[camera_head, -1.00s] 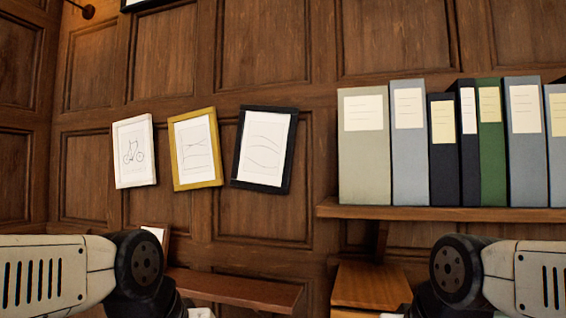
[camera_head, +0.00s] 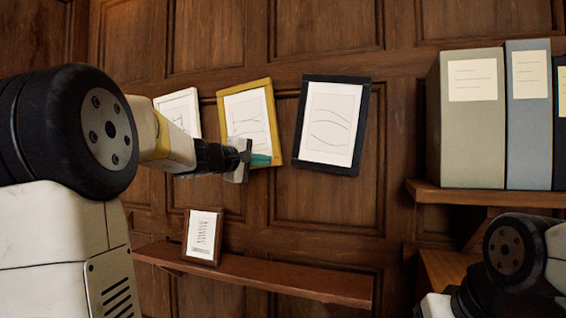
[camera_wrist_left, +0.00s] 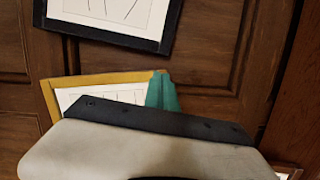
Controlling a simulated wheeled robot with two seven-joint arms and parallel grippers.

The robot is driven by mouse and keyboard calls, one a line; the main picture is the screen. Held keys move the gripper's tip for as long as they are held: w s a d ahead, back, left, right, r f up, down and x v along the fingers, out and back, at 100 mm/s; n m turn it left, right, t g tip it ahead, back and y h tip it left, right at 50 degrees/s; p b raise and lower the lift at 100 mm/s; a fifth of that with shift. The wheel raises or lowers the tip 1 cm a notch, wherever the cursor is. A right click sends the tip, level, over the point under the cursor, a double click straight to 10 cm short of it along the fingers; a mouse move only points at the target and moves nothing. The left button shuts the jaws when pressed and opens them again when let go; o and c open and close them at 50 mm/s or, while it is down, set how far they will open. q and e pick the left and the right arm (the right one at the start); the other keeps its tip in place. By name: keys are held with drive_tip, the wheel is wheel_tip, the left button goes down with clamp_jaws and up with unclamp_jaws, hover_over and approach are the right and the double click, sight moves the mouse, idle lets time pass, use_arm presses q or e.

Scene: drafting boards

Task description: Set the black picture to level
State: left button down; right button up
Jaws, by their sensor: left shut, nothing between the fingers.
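The black picture (camera_head: 332,122) hangs on the panelled wall, right of the yellow-framed picture (camera_head: 249,118). It is tilted, its top leaning right and its lower edge dropping to the right. Its lower part shows at the top of the left wrist view (camera_wrist_left: 116,36). My left gripper (camera_head: 262,159) has teal fingertips, shut and empty. It is in front of the lower right corner of the yellow picture, left of and apart from the black one. Whether it touches the yellow picture I cannot tell. My right gripper is not in view; only part of that arm shows at lower right.
A white-framed picture (camera_head: 178,110) hangs at left, partly hidden by my left arm. A small brown-framed picture (camera_head: 202,236) stands on a low wooden shelf (camera_head: 290,280). Upright binders (camera_head: 471,130) stand on a shelf at right.

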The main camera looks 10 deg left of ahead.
use_arm(q)
drive_tip(key=x, duration=0.9)
drive_tip(key=shift+d, duration=0.15)
drive_tip(key=shift+w+f, duration=0.1)
drive_tip(key=d, duration=0.1)
drive_tip(key=d+f, duration=0.2)
drive_tip(key=shift+s+d, duration=0.1)
drive_tip(key=shift+s, duration=0.25)
